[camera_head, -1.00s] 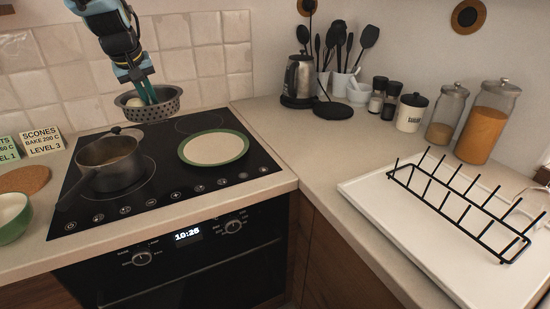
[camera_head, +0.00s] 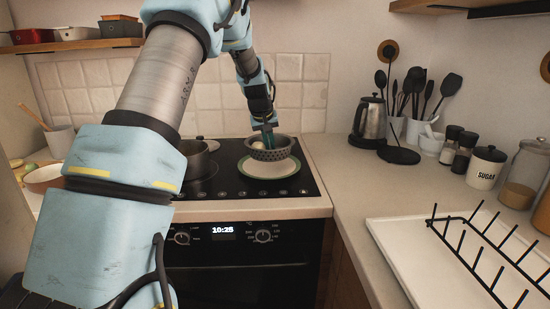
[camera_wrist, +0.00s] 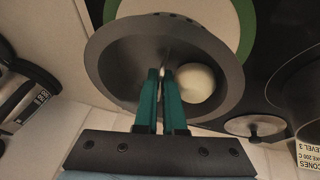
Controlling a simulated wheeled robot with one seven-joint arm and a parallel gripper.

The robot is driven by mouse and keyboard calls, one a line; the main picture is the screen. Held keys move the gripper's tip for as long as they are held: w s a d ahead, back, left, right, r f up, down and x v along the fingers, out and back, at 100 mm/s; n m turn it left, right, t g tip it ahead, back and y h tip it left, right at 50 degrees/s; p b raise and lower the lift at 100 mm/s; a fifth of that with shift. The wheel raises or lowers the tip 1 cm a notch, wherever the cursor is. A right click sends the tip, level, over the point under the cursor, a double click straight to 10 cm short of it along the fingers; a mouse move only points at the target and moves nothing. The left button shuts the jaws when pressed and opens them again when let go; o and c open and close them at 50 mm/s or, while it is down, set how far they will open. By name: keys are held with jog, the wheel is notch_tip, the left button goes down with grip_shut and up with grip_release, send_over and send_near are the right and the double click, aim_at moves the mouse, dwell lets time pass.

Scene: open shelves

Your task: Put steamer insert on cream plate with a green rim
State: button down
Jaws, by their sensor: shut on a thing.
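The steamer insert (camera_head: 275,154) is a dark grey bowl with perforated sides. A pale round item lies in it, clear in the wrist view (camera_wrist: 195,83). My gripper (camera_head: 267,131) has its green fingers shut on the steamer insert, and they also show in the wrist view (camera_wrist: 161,75). The cream plate with a green rim (camera_head: 267,173) lies on the hob. The insert is over the plate and hides its far part. In the wrist view, the plate (camera_wrist: 205,8) shows past the insert, off-centre from it. I cannot tell whether they touch.
A pot (camera_head: 194,160) stands on the hob left of the plate. A kettle (camera_head: 370,122), utensils and jars stand along the right wall. A white tray (camera_head: 392,243) with a black rack is at the right front. My arm covers much of the left side.

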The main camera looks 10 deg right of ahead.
jog(key=shift+w+a+f+p, duration=0.1)
jog(key=shift+f+p, duration=0.4)
jog(key=shift+f, duration=1.95)
jog(key=c, duration=1)
grip_release()
jog(key=b+v, duration=0.2)
jog(key=v, duration=0.9)
jog(key=shift+b, duration=0.4)
jog(key=shift+s+a+r, duration=0.25)
jog(key=shift+s+r, duration=0.05)
jog(key=shift+r, duration=0.25)
jog(key=s+a+f+g+y, duration=0.1)
jog(key=s+a+f, duration=0.3)
jog(key=s+a, duration=0.7)
jog(key=s+a+f+g+y, duration=0.1)
jog(key=s+a+f, duration=0.4)
jog(key=s+a, duration=0.7)
jog(key=s, duration=0.4)
jog(key=shift+s+n+y, duration=0.3)
jog(key=shift+s, duration=0.05)
jog(key=shift+a, duration=0.15)
